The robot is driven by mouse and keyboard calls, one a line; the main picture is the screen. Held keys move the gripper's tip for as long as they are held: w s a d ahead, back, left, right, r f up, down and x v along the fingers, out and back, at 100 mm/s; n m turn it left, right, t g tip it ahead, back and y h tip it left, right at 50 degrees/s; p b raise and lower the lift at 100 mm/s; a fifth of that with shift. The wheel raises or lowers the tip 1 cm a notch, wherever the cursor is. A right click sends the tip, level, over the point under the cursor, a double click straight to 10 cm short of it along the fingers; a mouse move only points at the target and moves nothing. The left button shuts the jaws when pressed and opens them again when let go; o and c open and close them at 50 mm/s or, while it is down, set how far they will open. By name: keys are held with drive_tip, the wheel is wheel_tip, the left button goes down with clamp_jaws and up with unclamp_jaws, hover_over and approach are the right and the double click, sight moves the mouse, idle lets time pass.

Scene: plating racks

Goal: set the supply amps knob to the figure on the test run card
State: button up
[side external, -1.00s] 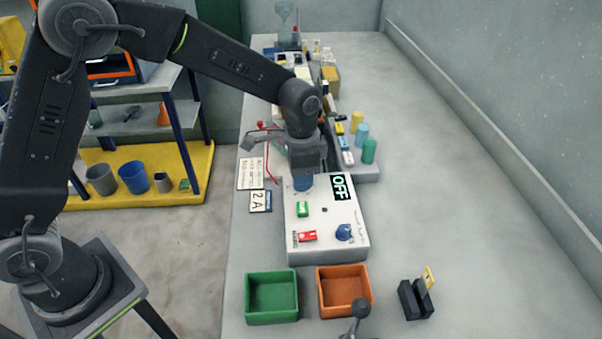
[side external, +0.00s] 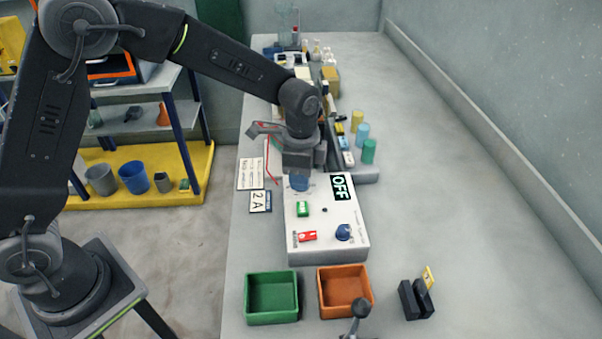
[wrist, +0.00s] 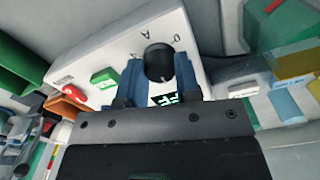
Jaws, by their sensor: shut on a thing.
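The white power supply box (side external: 327,215) sits on the bench with a lit display (side external: 341,187) reading OFF. My gripper (side external: 300,185) points down over the far left part of its top. In the wrist view, its blue fingers are shut on the black amps knob (wrist: 158,60), with an "A" and a "0" printed close by. The side view hides this knob behind the fingers. The test run card (side external: 260,201), showing "2A", lies flat on the bench left of the box.
A green bin (side external: 272,317) and an orange bin (side external: 345,313) stand in front. A white sheet (side external: 249,174) lies left.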

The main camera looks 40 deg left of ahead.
drive_tip(key=o, duration=0.9)
wheel_tip(320, 180, up, 14)
drive_tip(key=shift+f, duration=0.1)
idle(0.3)
drive_tip(key=s+a+r+n+t, duration=0.1)
drive_tip(key=s+a+r+n, duration=0.2)
drive_tip(key=s, duration=0.3)
drive_tip(key=s+a+r+n+t, duration=0.2)
drive_tip(key=s+a+r+n, duration=0.1)
drive_tip(key=s, duration=0.2)
drive_tip(key=s+a+f+n+t, duration=0.1)
drive_tip(key=s+n, duration=0.1)
drive_tip(key=s, duration=0.2)
drive_tip(key=s+a+f+n, duration=0.1)
drive_tip(key=s+n, duration=0.1)
drive_tip(key=s, duration=0.2)
drive_tip(key=s+a+f+n+t, duration=0.1)
drive_tip(key=s+a+f+n, duration=0.1)
drive_tip(key=s, duration=0.2)
drive_tip(key=shift+s+t, duration=0.1)
drive_tip(key=shift+t, duration=0.2)
